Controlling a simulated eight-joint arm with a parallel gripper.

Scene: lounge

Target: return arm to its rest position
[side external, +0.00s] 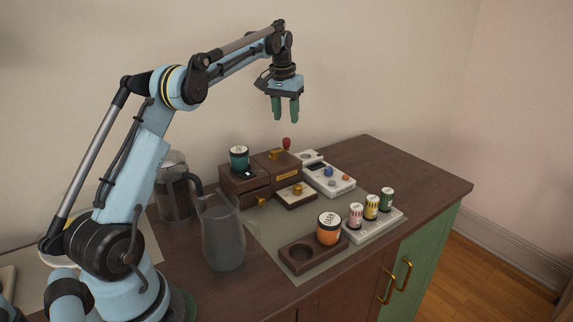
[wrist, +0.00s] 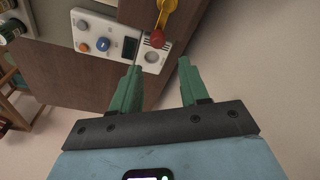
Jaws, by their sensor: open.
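My gripper (side external: 285,109) is raised high above the back part of the counter, pointing down. Its two green fingers are apart with nothing between them. In the wrist view the fingers (wrist: 158,82) also show spread and empty. Below it stand a dark wooden box (side external: 275,166) with a red-knobbed lever (side external: 286,143) and a white control panel (side external: 328,179). My gripper touches none of them. The red knob also shows in the wrist view (wrist: 157,39), close to the white panel (wrist: 100,38).
A teal-labelled jar (side external: 239,158) stands on the wooden box. A glass pitcher (side external: 222,235) and a French press (side external: 174,190) stand near my base. An orange jar (side external: 329,228) sits in a wooden holder (side external: 298,258). Three small jars stand on a white tray (side external: 376,228). The counter's right end (side external: 425,182) is clear.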

